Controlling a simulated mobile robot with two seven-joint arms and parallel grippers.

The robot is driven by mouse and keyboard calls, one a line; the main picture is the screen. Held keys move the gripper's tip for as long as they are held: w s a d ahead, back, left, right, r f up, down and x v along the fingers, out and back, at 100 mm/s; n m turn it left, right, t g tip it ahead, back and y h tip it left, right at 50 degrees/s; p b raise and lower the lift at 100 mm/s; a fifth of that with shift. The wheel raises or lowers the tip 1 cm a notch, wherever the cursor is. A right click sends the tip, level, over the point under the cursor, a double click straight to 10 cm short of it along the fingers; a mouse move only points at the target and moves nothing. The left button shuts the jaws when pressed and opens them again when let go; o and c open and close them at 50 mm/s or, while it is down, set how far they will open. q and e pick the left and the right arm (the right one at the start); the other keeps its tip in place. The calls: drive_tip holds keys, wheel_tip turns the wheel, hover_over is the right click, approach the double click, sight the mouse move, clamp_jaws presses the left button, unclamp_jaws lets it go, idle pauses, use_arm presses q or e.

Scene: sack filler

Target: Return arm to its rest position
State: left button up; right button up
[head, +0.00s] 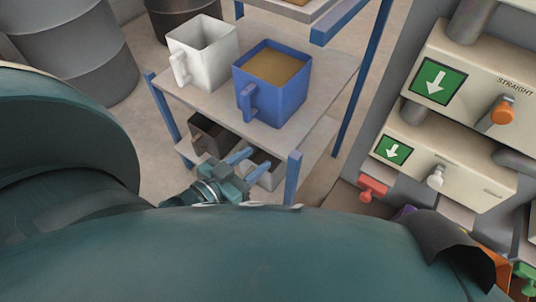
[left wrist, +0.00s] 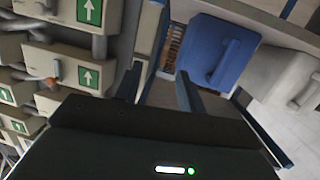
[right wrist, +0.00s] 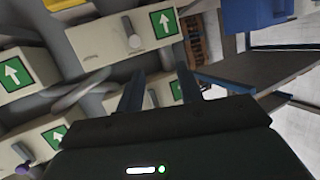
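My left gripper (head: 252,163) is in front of the blue-legged shelf, at about the height of its lower level, below the blue container. Its two fingers are apart with nothing between them. In the left wrist view its fingers (left wrist: 158,85) are also spread, with the blue container beyond them. My right gripper (right wrist: 160,85) shows in the right wrist view with its fingers apart and empty, facing the machine's beige units. I cannot make it out in the head view. My large teal arm links cover the lower part of the head view.
A blue container (head: 270,98) with brown contents and a white container (head: 205,62) stand on the shelf (head: 225,103). Bins sit on its lower level. A beige machine (head: 442,160) with handles and green arrow signs is at right. Grey drums (head: 75,55) stand at left.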

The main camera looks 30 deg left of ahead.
use_arm(q)
drive_tip(key=s+d+r+g, duration=0.1)
drive_tip(key=s+d+r, duration=0.2)
drive_tip(key=d, duration=0.4)
drive_tip(key=shift+s+d+r+m+h, duration=0.15)
drive_tip(key=shift+d+r+m+h, duration=0.2)
drive_tip(key=shift+r, duration=0.25)
use_arm(e)
drive_tip(key=shift+f, duration=0.1)
use_arm(q)
drive_tip(key=r+g+p, duration=0.1)
drive_tip(key=p, duration=0.5)
drive_tip(key=r+g+p, duration=0.1)
drive_tip(key=r+p, duration=0.1)
drive_tip(key=p, duration=0.4)
drive_tip(key=r+g+p, duration=0.1)
drive_tip(key=p, duration=0.5)
drive_tip(key=shift+w+r+g+p, duration=0.3)
drive_tip(key=shift+r+g+p, duration=0.05)
drive_tip(key=shift+r+g, duration=0.05)
use_arm(e)
drive_tip(key=r+g, duration=0.2)
drive_tip(key=r, duration=0.1)
drive_tip(key=r+g, duration=0.1)
drive_tip(key=r, duration=0.1)
drive_tip(key=shift+w+a+h, duration=0.15)
drive_tip(key=shift+w+h, duration=0.1)
drive_tip(key=shift+h, duration=0.15)
